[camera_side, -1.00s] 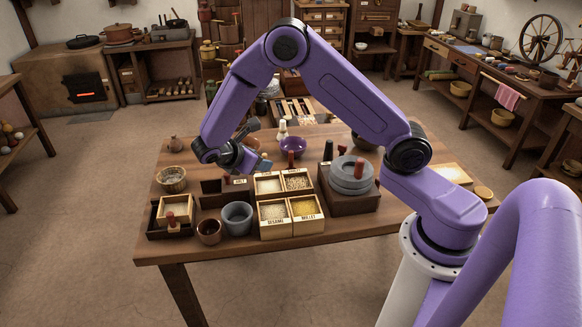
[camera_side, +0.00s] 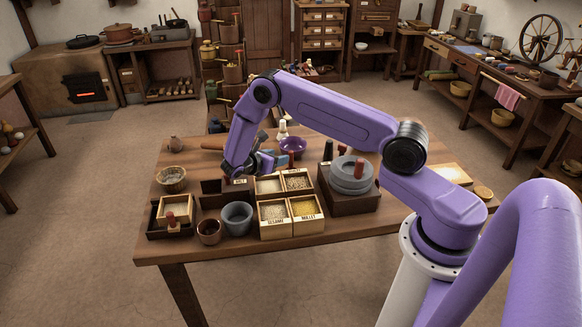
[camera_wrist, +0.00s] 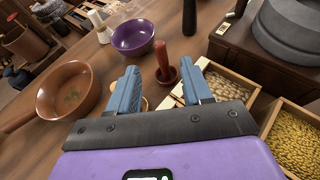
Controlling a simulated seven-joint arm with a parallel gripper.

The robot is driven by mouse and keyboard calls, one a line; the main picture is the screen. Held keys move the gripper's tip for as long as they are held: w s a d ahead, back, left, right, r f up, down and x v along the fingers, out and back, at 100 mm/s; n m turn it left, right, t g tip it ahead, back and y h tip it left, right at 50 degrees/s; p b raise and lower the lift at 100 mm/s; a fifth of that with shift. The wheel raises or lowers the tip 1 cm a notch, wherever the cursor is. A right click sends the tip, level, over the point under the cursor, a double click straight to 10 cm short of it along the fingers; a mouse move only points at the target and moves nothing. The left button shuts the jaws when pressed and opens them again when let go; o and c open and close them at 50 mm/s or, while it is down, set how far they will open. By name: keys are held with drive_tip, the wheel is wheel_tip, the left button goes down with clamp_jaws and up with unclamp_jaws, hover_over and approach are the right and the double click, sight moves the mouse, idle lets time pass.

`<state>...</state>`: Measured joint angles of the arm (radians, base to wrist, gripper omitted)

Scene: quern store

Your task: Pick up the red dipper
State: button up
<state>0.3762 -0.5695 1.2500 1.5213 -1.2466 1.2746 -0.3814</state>
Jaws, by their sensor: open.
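The red dipper (camera_wrist: 161,55) stands upright in the wrist view, its handle up and its small round cup at the bottom. It is beside a wooden box of pale beans. What looks like its red handle shows in the side view (camera_side: 291,156), behind the grain boxes. My gripper (camera_wrist: 164,80) is open, with two blue fingers spread apart. The dipper appears in the gap between the fingers, a little beyond their tips. Nothing is held. In the side view my gripper (camera_side: 272,160) is low over the table, left of the dipper.
A purple bowl (camera_wrist: 133,36) stands just behind the dipper. A brown pan (camera_wrist: 68,89) lies to the left. Grain boxes (camera_wrist: 291,128) and a grey quern (camera_wrist: 291,29) are to the right. A grey pot (camera_side: 237,218) stands near the front edge.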

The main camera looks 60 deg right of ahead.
sight(290, 153)
drive_tip(key=x, duration=0.9)
drive_tip(key=shift+d+r, duration=0.1)
drive_tip(key=shift+d, duration=0.1)
clamp_jaws()
